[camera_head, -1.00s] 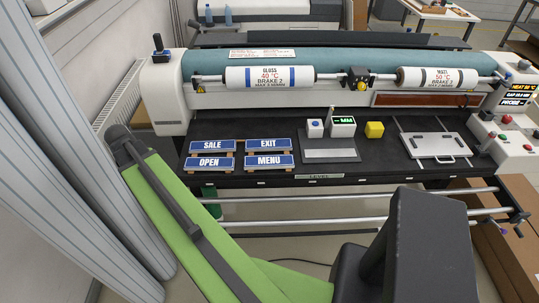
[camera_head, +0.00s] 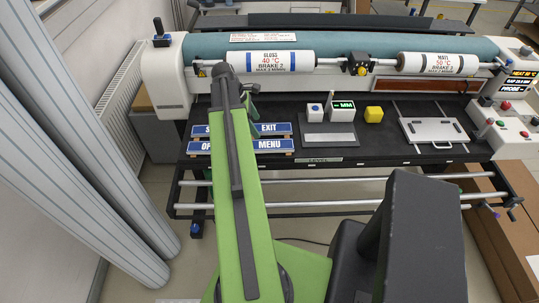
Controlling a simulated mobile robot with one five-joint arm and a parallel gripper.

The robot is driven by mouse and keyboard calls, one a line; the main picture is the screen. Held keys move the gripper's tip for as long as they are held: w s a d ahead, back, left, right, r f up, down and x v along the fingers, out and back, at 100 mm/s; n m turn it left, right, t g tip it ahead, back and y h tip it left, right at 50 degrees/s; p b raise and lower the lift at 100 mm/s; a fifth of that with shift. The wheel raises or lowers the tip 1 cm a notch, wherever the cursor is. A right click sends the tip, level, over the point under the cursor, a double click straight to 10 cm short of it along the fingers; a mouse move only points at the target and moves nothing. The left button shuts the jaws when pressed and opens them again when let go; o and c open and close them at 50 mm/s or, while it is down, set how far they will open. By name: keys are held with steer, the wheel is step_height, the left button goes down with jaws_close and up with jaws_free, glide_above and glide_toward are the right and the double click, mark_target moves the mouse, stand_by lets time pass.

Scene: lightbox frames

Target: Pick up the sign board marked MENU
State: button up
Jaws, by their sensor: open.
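The MENU sign board (camera_head: 284,145), a blue plate with white letters, lies on the black bench of the machine, just right of my raised arm. My arm covers its left end. The EXIT board (camera_head: 284,129) lies directly behind it. The SALE board (camera_head: 199,131) and the OPEN board (camera_head: 198,147) lie to the left, each largely covered by my arm. My green arm stands up through the middle of the view, with its dark joint above the boards.
Right of the boards are a grey plate (camera_head: 328,141), a small white block with a blue top (camera_head: 314,112), a block with a green display (camera_head: 342,110) and a yellow block (camera_head: 374,114). A silver plate with handles (camera_head: 433,130) lies farther right. Printed rollers (camera_head: 272,63) span behind.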

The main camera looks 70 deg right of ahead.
steer(key=b, duration=0.5)
glide_toward(270, 145)
steer(key=f, duration=0.3)
steer(key=shift+d, duration=0.3)
steer(key=shift+s+f, duration=0.2)
steer(key=shift+r, duration=0.1)
steer(key=b+x, duration=0.4)
steer(key=x, duration=0.1)
steer(key=shift+s, duration=0.25)
steer(key=c, duration=1.6)
steer(key=shift+o, duration=0.2)
steer(key=shift+r, duration=0.1)
